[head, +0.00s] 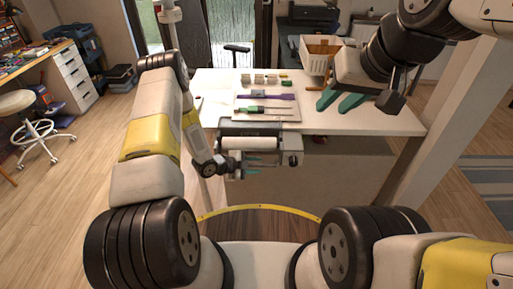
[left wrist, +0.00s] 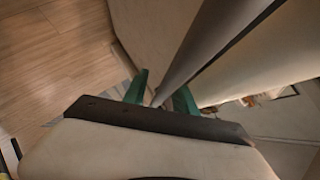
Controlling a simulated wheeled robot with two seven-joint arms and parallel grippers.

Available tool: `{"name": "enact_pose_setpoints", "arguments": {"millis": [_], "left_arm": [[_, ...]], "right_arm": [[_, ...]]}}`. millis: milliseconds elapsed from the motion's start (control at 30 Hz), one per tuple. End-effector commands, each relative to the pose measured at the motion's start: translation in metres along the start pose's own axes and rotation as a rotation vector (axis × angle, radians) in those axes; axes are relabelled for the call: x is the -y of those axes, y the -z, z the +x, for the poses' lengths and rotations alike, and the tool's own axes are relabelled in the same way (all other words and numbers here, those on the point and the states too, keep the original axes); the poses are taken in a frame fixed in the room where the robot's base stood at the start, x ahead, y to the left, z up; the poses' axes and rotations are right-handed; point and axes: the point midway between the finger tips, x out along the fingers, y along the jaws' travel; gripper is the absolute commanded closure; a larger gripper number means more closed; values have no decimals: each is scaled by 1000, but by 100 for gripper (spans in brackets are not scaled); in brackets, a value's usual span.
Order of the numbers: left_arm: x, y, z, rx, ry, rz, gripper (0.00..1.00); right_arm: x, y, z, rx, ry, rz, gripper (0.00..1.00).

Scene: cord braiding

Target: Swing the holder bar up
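A holder with a dark bar (head: 258,128) and a pale roller (head: 248,143) is fixed at the front edge of the white table. A clamp-like block (head: 291,150) is at its right end. My left gripper (head: 256,165) is low in front of the holder, its teal fingers pointing right. In the left wrist view a grey bar (left wrist: 205,45) runs diagonally between the spread teal fingers of my left gripper (left wrist: 160,92), which look not closed on it. My right gripper (head: 339,100) is open and empty above the table's right side.
The white table (head: 385,122) bears a tray (head: 287,118) with a purple tool (head: 280,97), a green-handled tool (head: 253,109) and several small blocks (head: 259,78). A basket (head: 320,50) stands at the back right. A yellow curved strip (head: 258,208) lies below the holder.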

Motion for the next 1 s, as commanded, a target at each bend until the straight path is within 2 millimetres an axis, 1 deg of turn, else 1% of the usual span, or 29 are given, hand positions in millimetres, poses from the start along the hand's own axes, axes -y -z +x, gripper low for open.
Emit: {"name": "enact_pose_setpoints", "arguments": {"millis": [67, 167, 267, 400, 500, 600, 733, 1000], "left_arm": [[0, 0, -1, 0, 0, 0, 67], [0, 0, -8, 0, 0, 0, 67], [0, -1, -24, 2, 1, -1, 67], [1, -1, -49, 3, 2, -1, 67], [0, -1, -63, 2, 1, -1, 67], [0, -1, -73, 2, 1, -1, 67], [0, 0, -78, 0, 0, 0, 67], [0, 0, -78, -1, 2, 2, 67]], "right_arm": [[0, 0, 0, 0, 0, 0, 67], [0, 0, 0, 0, 0, 0, 67], [0, 0, 0, 0, 0, 0, 67], [0, 0, 0, 0, 0, 0, 67], [0, 0, 0, 0, 0, 0, 67], [0, 0, 0, 0, 0, 0, 67], [0, 0, 0, 0, 0, 0, 67], [0, 0, 0, 0, 0, 0, 67]]}}
